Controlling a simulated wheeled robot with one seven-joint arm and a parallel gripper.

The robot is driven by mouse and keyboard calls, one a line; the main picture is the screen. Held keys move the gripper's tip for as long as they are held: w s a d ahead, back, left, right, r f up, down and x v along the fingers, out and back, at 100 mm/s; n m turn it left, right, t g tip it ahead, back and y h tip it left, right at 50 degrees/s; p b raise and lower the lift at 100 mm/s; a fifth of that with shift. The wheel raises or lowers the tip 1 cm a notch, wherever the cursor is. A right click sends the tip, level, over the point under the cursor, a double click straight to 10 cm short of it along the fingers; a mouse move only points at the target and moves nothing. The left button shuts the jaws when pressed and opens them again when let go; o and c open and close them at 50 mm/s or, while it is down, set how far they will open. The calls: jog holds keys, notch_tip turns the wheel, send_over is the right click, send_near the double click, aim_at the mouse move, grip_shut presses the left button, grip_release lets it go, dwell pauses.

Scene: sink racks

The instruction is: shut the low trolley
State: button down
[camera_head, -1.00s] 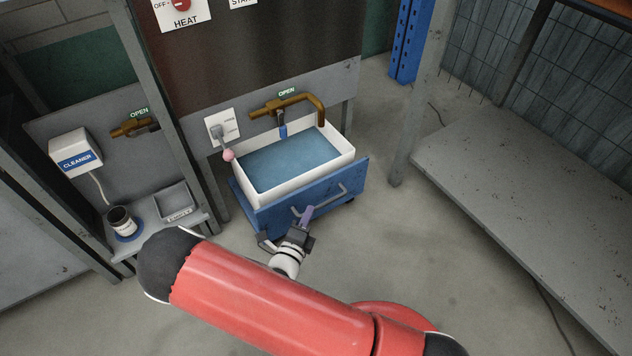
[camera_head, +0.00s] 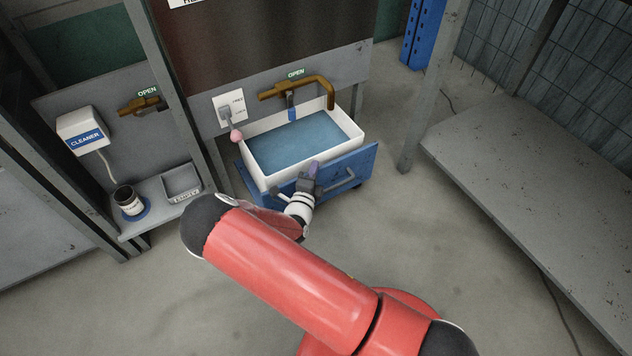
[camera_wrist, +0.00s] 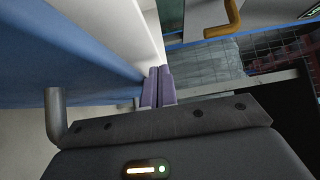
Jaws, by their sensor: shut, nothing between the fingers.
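The low trolley is a blue box (camera_head: 358,163) on wheels holding a white basin (camera_head: 268,181) of blue water. It stands partly out from under the dark panel, with its front panel and grey bar handle (camera_head: 343,183) facing me. My gripper (camera_head: 314,169) is at the top edge of the front panel, left of the handle. In the wrist view, my purple fingers (camera_wrist: 158,86) are together and empty, beside the blue panel (camera_wrist: 70,55) and the white basin wall (camera_wrist: 118,25). The handle (camera_wrist: 56,112) is at left there. I cannot tell whether the fingers touch the panel.
A brass tap (camera_head: 300,88) hangs over the basin. A pink-knobbed lever (camera_head: 236,135) is at its left. A side shelf (camera_head: 150,207) holds a dark cup (camera_head: 129,200) and grey tray (camera_head: 181,182). A low grey platform (camera_head: 520,180) is at right. The floor in front is mostly open.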

jog(key=shift+w+a, duration=0.3)
jog(key=shift+w, duration=0.15)
jog(key=w+a+b, duration=0.6)
jog(key=w+a, duration=0.4)
jog(key=w, duration=0.5)
jog(key=shift+a+r, duration=0.2)
jog(key=shift+a, duration=0.05)
jog(key=shift+w, duration=0.15)
